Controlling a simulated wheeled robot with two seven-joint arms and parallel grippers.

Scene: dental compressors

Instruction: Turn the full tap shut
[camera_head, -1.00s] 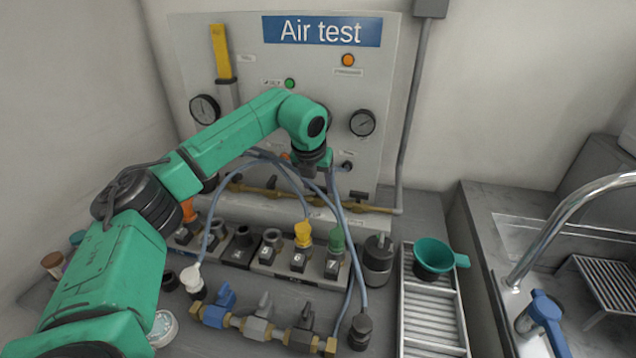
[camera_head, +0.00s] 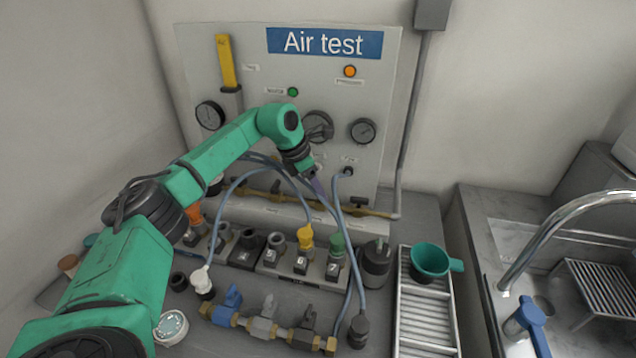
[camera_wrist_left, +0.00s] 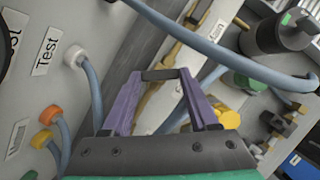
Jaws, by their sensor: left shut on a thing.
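My left gripper (camera_head: 324,198) reaches down in front of the brass pipe (camera_head: 374,212) along the foot of the test panel. In the left wrist view its purple fingers (camera_wrist_left: 165,76) are shut on a dark bar-like tap handle (camera_wrist_left: 160,75) by the brass pipe. In the head view the gripper and hoses hide this handle. Two other dark tap handles show on the pipe, one to the left (camera_head: 275,186) and one to the right (camera_head: 358,201). My right gripper is not in view.
Blue-grey hoses (camera_head: 340,225) loop close around the gripper. Numbered sockets with yellow (camera_head: 305,237) and green (camera_head: 337,243) plugs stand below. A valve row (camera_head: 262,327) lies in front.

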